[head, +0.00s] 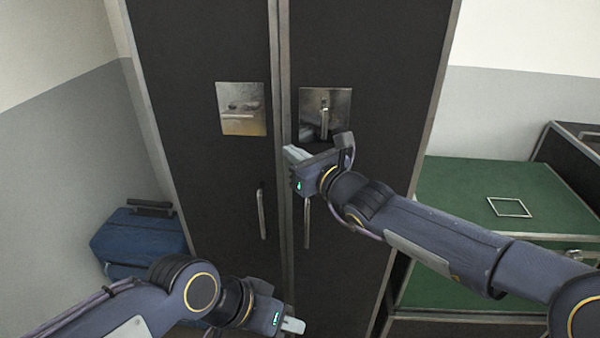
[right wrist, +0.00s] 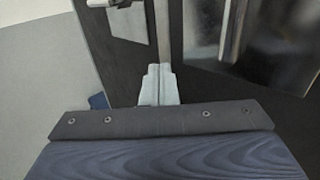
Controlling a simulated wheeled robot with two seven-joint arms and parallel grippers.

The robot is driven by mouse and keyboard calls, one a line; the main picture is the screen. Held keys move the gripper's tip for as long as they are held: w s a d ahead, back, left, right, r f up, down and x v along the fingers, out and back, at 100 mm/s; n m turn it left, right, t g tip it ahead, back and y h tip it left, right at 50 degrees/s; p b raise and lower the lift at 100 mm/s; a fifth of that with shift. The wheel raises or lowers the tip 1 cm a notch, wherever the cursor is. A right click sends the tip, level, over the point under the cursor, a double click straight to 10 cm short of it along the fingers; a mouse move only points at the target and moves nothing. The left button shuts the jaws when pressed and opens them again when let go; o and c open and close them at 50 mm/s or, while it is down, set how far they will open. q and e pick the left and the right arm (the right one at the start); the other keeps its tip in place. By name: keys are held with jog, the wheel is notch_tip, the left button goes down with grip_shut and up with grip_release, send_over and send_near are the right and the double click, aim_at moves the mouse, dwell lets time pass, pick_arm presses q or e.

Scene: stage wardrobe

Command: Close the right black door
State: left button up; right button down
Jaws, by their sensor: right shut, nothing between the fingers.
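The right black door (head: 365,60) of a tall cabinet has a metal latch plate (head: 338,98) and a long vertical handle (head: 307,225). It looks flush or nearly flush with the left black door (head: 200,45); I cannot tell if a small gap remains. My right gripper (head: 293,153) is shut and empty in front of the right door's inner edge, below the latch plate. Its closed fingers (right wrist: 160,85) point at the metal edge strip in the right wrist view; contact is unclear. My left gripper (head: 292,325) looks shut and empty, low in front of the doors.
The left door carries its own latch plate (head: 241,108) and handle (head: 262,214). A blue case (head: 135,240) stands on the floor at the left.

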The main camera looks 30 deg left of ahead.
jog(key=shift+w+a, duration=0.35)
jog(key=shift+w, duration=0.25)
jog(key=shift+w+a, duration=0.3)
jog(key=shift+w, duration=0.25)
jog(key=shift+r, duration=0.15)
